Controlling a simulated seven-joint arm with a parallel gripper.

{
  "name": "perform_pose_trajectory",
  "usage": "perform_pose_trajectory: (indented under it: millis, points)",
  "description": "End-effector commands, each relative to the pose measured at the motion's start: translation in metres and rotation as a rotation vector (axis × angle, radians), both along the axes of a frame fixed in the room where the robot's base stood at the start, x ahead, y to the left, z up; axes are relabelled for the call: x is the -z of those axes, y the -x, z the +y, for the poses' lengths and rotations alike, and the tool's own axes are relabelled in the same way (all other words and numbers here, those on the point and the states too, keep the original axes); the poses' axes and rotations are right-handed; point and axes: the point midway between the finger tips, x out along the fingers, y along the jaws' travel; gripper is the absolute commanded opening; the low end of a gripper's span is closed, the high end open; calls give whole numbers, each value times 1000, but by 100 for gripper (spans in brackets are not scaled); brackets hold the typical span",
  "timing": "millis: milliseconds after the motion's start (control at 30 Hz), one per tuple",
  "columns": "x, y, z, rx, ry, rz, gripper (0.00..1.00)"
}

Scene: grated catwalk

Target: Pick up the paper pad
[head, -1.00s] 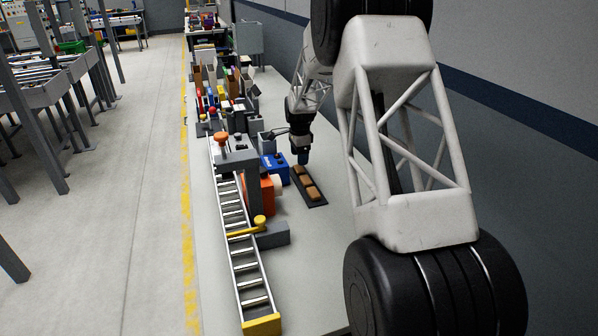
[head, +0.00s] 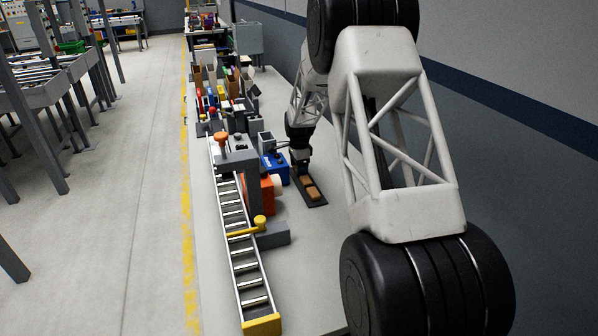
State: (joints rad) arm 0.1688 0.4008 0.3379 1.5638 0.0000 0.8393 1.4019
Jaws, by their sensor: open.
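I cannot make out a paper pad for certain in the head view. My gripper (head: 300,168) is small and dark at the end of my arm, low over the far end of a dark tray (head: 318,203). The tray holds brown blocks (head: 313,192), and my gripper hides its far part. My gripper is open; its fingertips and anything between them are too small to tell, and I cannot tell whether it touches the tray.
A blue box (head: 276,168) and an orange machine part (head: 267,194) stand just left of the tray. A roller conveyor (head: 244,257) runs along the left edge of the grey table (head: 310,270). Many items crowd the far end.

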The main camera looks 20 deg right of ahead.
Motion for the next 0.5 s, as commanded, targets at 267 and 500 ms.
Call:
perform_pose_trajectory:
  millis: [267,500]
  points:
    - [0,0,0,0,0,0,70]
    - [-1,0,0,0,0,0,60]
